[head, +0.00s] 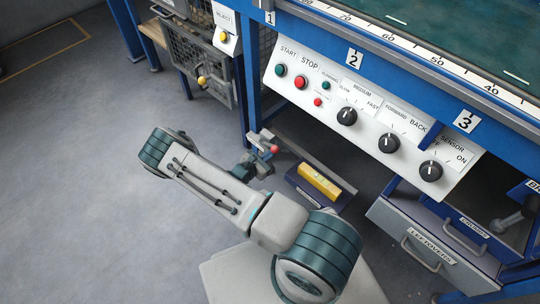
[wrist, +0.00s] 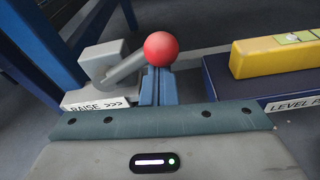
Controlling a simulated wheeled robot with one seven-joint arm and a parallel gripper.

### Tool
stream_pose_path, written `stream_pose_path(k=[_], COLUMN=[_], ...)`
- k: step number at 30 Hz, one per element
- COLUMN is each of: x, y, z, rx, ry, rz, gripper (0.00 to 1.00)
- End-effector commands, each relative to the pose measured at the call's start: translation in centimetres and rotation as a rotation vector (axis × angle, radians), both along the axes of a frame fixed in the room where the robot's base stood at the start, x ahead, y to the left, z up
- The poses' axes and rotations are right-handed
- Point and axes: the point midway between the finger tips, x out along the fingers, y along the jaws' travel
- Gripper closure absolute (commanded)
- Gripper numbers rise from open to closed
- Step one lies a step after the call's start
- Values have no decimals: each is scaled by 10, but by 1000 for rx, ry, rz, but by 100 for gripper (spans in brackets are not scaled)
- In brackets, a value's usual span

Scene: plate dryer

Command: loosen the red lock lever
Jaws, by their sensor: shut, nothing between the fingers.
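The lock lever's round red knob (wrist: 161,49) sits on a grey arm (wrist: 124,70) that slants up to the right from a grey block (wrist: 100,62) in the wrist view. In the head view the red knob (head: 275,149) shows below the control panel, at the end of my arm. My gripper's blue fingers (wrist: 157,85) are together and empty, with their tips at the lower edge of the knob in the picture. Whether they touch the knob or the lever arm, I cannot tell. In the head view my wrist partly hides the fingers.
A label reading "RAISE >>>" (wrist: 95,106) lies below the lever block. A yellow level (head: 319,182) rests on a dark blue holder to the right. Blue legs and the white control panel (head: 360,115) stand close by. Open floor (head: 80,190) lies to the left.

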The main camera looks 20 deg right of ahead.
Motion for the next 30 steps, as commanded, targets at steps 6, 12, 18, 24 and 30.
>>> stream_pose_path(k=[6,12,18,24,30], x=[4,10,18,24,30], y=[2,4,7,10,12], z=[17,28,38,45,49], rx=[-76,-148,-216,-237,-236], ry=[185,361,527,574,574], rz=[-1,-1,-1,1,1], gripper=[100,100,100,100,100])
